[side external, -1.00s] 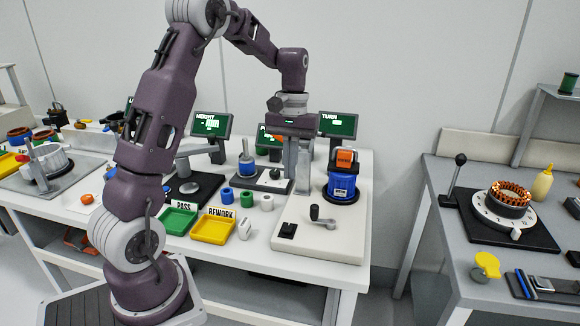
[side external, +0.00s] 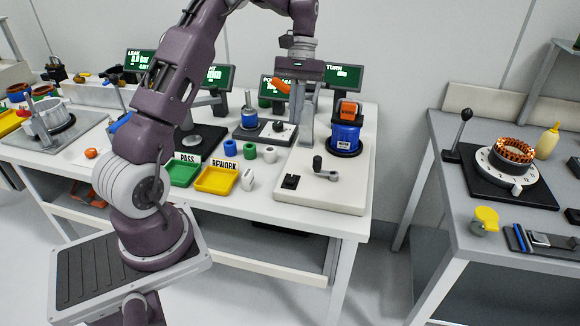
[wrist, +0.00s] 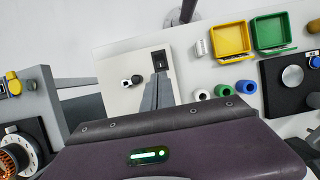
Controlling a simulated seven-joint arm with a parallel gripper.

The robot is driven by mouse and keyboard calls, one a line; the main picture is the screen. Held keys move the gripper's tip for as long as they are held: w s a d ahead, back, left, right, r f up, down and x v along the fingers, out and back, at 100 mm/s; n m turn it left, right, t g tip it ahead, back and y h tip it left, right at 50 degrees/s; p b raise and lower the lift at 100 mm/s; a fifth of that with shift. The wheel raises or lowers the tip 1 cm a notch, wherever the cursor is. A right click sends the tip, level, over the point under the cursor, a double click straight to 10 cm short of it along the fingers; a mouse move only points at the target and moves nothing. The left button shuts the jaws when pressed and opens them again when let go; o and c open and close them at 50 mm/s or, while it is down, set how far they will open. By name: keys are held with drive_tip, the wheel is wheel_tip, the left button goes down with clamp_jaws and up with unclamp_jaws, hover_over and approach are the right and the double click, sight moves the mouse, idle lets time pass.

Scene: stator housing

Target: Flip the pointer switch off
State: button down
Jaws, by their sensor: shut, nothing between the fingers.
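The pointer switch (side external: 279,127) looks like a small dark round knob with a light mark. It sits on the dark plate (side external: 250,132), right of a blue cylinder; which way it points is too small to tell. My gripper (side external: 307,145) is shut and empty, fingers pointing down, to the right of the knob in the side view. The gap between them is hard to judge. In the wrist view my shut fingers (wrist: 158,84) show over the white base, and I cannot make out the knob there.
A white base (side external: 335,192) carries a crank (side external: 318,163) and a black rocker switch (side external: 291,182). A blue pot with an orange top (side external: 346,130) stands right of my fingers. Green (side external: 184,173) and yellow (side external: 216,180) trays lie in front. Screens stand behind.

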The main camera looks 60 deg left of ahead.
sight(289, 180)
drive_tip(key=x, duration=1.4)
drive_tip(key=shift+w, duration=0.1)
